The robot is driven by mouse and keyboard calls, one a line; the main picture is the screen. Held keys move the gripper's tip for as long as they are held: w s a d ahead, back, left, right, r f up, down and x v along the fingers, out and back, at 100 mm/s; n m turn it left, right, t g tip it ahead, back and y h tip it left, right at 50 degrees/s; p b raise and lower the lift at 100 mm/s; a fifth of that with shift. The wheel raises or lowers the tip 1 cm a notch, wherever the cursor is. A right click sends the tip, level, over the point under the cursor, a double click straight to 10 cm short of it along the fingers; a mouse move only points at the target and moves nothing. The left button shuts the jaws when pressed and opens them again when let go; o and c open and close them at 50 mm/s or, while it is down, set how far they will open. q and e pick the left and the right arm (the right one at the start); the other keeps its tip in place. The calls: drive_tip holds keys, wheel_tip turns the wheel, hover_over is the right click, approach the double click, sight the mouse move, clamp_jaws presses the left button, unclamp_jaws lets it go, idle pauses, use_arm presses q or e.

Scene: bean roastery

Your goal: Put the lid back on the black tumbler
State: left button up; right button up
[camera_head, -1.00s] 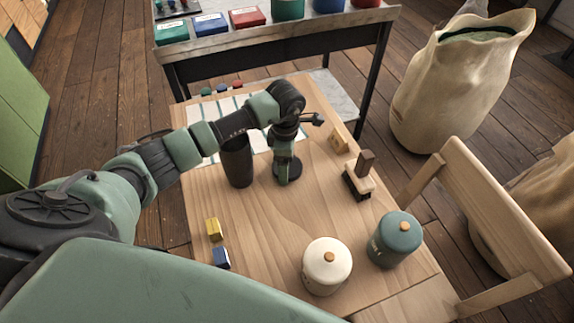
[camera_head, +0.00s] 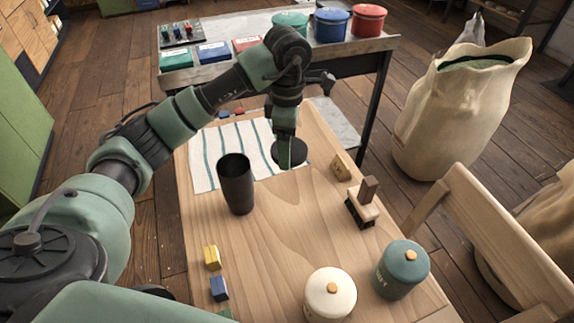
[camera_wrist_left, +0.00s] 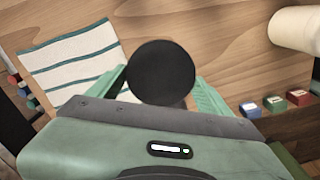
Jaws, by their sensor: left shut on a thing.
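The black tumbler (camera_head: 236,186) stands upright and open-topped on the wooden table. My left gripper (camera_head: 288,160) is shut on the round black lid (camera_head: 297,153), holding it to the right of the tumbler and toward the far side. In the left wrist view the lid (camera_wrist_left: 161,72) is a dark disc between the two green fingers. The tumbler is not recognisable in that view. My right gripper is not in view.
A striped towel (camera_head: 205,167) lies behind the tumbler. A brush (camera_head: 362,205), a wooden block (camera_head: 341,167), a white canister (camera_head: 329,296) and a teal canister (camera_head: 401,270) stand to the right. Yellow (camera_head: 212,257) and blue (camera_head: 219,288) blocks sit at the front left.

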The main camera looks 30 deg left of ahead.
use_arm(q)
drive_tip(key=shift+r, duration=1.4)
drive_tip(key=shift+s+d+f+m, duration=0.1)
drive_tip(key=shift+s+d+m, duration=0.25)
drive_tip(key=shift+m, duration=0.55)
drive_tip(key=s+d+f+m, duration=0.1)
drive_tip(key=s+d+m, duration=0.2)
drive_tip(key=s+m, duration=0.4)
drive_tip(key=s+d+f+m, duration=0.2)
drive_tip(key=s+m, duration=0.5)
drive_tip(key=m, duration=0.6)
drive_tip(key=shift+s+d+f+m, duration=0.2)
drive_tip(key=shift+s+d+m, duration=0.1)
drive_tip(key=shift+d, duration=0.4)
drive_tip(key=shift+w, duration=0.1)
